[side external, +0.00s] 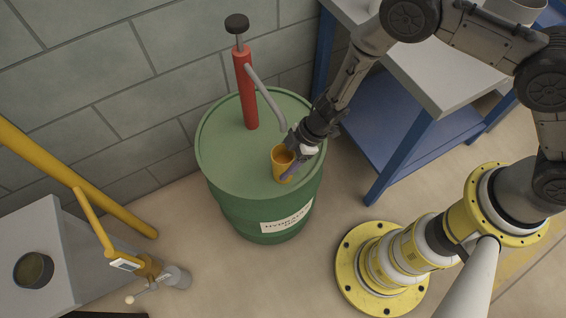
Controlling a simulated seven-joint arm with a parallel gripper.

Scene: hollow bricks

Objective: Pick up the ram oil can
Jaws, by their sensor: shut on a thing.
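The ram oil can appears to be the small yellow-orange open-topped can (279,168) at the front right of the green drum's (232,178) lid, with a brownish inside. It looks upright. My gripper (291,164) reaches down from the upper right and is shut on the can's right side. A purplish finger crosses the can's lower right, and the gripper hides part of that side. I cannot tell whether the can's base touches the lid.
A red hand pump (246,92) stands on the drum, its grey spout (268,98) curving down close behind the can and gripper. A blue-legged bench (420,88) stands at the right. A pale block with a dark pot (33,270) and a yellow-handled tool (148,268) are at the lower left.

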